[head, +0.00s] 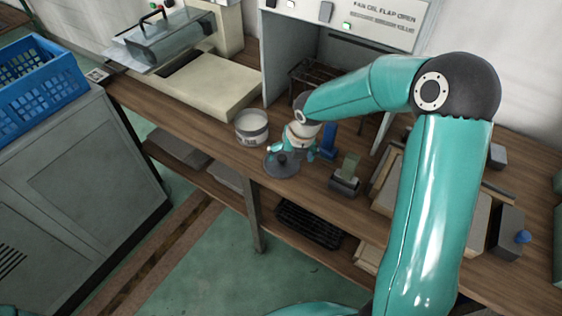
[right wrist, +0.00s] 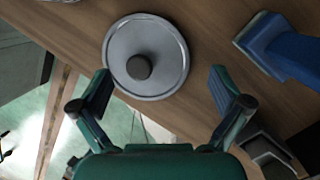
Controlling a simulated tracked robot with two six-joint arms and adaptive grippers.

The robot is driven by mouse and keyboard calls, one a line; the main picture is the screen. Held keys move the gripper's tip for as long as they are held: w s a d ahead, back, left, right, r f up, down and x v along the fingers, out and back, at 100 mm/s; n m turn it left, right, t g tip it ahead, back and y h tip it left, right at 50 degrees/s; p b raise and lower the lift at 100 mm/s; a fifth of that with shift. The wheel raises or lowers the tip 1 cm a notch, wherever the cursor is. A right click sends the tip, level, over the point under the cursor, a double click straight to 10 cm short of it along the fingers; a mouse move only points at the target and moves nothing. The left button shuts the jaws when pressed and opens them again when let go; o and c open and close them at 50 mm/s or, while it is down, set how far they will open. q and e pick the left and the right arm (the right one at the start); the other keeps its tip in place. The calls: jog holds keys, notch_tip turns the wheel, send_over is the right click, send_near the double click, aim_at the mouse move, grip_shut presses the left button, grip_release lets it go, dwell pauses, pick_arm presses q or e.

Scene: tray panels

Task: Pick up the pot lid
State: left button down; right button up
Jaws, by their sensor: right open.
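The pot lid (right wrist: 172,55) is a round grey metal disc with a dark round knob (right wrist: 139,67). It lies flat on the wooden bench near the front edge. In the head view the lid (head: 276,169) is partly covered by my right gripper (head: 292,155). In the right wrist view my right gripper (right wrist: 160,93) is open and empty, with its fingers spread to either side of the lid's near part and apart from the knob. My left gripper does not show.
A grey-white pot (head: 252,129) stands left of the lid. A blue-handled tool (head: 329,140) and a small dark holder (head: 345,178) are on the right. A cabinet (head: 325,45) with a rack stands behind. The bench's front edge (right wrist: 75,75) is close to the lid.

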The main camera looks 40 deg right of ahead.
jog(key=shift+w+f, duration=0.25)
jog(key=shift+f, duration=0.4)
jog(key=c, duration=0.9)
jog(key=shift+c, duration=0.2)
jog(key=shift+r, duration=0.2)
